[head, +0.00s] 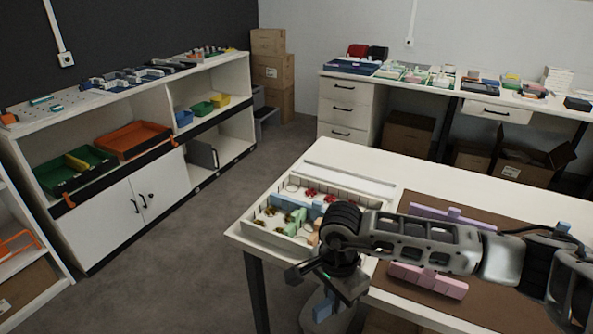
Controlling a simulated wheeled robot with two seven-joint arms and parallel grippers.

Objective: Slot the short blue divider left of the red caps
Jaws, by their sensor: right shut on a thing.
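An open white divided tray (247,224) stands on the near corner of the white table. Small red caps (311,191) lie in its far part. Blue dividers (284,203) and green pieces (297,217) show nearer, with small dark-yellow pieces. My arm hides the tray's right part. My right gripper (327,295) is in front of the tray, past the table's front edge, pointing down. It is shut on a light blue piece (325,308), which looks like the short blue divider and is mostly hidden by the gripper. My left gripper is not in view.
A brown mat (510,278) covers the table's right part. A purple piece (430,211) and a pink piece (428,280) lie on it beside my right arm. A pale strip (350,182) lies behind the tray. Shelves (130,200) stand at left, away from the table.

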